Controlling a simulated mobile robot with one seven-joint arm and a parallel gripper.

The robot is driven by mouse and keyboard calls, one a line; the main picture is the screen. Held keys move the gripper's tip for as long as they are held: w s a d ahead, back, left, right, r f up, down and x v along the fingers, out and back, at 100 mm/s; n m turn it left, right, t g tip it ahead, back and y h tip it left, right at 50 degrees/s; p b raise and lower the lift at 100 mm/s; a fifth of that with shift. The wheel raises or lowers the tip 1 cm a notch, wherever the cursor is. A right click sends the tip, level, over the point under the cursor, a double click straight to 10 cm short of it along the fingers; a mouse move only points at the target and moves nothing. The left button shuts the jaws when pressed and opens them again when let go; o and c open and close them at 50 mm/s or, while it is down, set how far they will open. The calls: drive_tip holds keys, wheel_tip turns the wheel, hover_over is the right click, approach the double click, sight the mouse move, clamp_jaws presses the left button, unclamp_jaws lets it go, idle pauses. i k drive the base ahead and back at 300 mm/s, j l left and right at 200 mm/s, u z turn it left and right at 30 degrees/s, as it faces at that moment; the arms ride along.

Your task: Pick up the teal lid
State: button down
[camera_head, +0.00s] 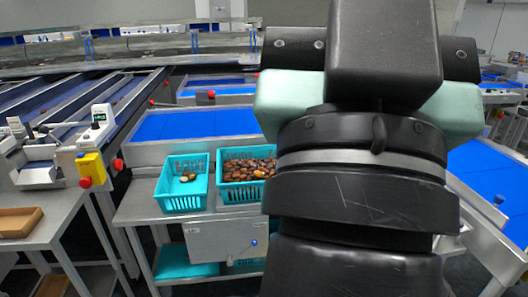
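No thing in view is clearly a teal lid. A flat teal piece (183,262) lies on the lower shelf of the metal table, and I cannot tell whether it is a lid. Another bit of teal (246,266) shows to its right, partly hidden behind a grey box and my arm. My arm fills the right middle of the view and hides much behind it. My gripper's fingers do not show.
On the metal table stand a teal basket (183,204) with a few dates and a fuller teal basket (227,193), partly behind my arm. A blue belt (195,124) runs behind. A scale (101,118), a yellow box (91,167) and a brown tray (19,222) are left.

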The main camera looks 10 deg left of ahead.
sight(174, 262)
drive_tip(key=i+j, duration=0.25)
drive_tip(key=j, duration=0.2)
drive_tip(key=i+j, duration=0.3)
drive_tip(key=j, duration=0.2)
drive_tip(key=i+j, duration=0.25)
drive_tip(key=j, duration=0.2)
drive_tip(key=u, duration=0.05)
